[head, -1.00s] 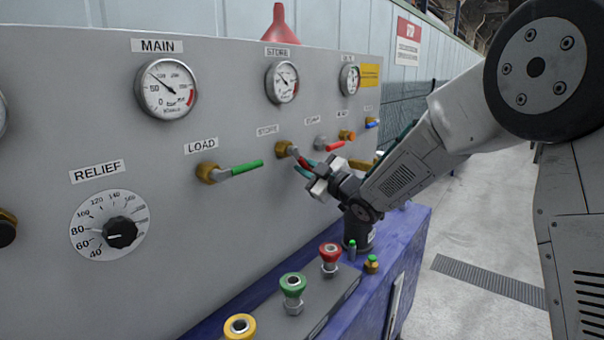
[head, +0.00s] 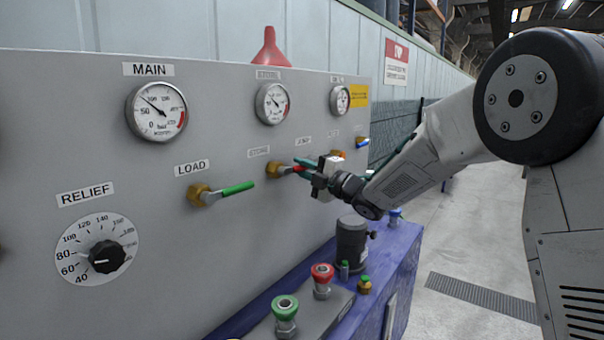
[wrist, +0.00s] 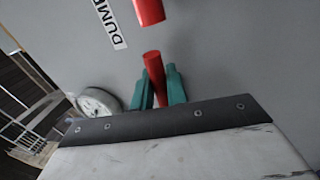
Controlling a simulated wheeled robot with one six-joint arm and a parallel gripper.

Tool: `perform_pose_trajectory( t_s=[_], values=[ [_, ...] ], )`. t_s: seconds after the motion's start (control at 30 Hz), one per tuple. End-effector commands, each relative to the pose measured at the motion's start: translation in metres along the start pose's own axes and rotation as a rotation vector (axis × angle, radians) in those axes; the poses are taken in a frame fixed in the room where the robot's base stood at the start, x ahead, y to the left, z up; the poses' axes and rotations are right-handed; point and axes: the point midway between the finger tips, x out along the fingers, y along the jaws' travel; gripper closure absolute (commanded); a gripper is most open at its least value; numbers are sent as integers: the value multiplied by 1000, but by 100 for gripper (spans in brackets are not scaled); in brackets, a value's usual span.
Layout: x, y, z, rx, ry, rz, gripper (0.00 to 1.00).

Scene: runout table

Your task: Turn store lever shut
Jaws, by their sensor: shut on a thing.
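The store lever is a red handle (head: 296,169) on a brass valve (head: 273,171) under the STORE label, on the grey panel. It now points right, about level, in the head view. My gripper (head: 304,168), with teal fingers, is shut on this handle. In the wrist view the red handle (wrist: 153,66) stands between the two teal fingers (wrist: 158,88). The handle's outer part is hidden by my gripper in the head view.
The green load lever (head: 237,188) points right, left of the store valve. Another red handle (wrist: 149,11) is close by, near the DUMP label. Red (head: 322,278) and green (head: 285,309) knobs and a dark cylinder (head: 351,243) stand on the ledge below.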

Motion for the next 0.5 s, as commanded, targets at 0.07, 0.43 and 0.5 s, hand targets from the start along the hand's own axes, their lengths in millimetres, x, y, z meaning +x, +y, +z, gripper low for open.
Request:
perform_pose_trajectory(
  t_s=[0.07,0.43,0.5],
  values=[
    [0,1,0,-26,5,-1,100],
    [0,4,0,-73,14,-1,100],
    [0,4,0,-73,14,-1,100]
  ],
)
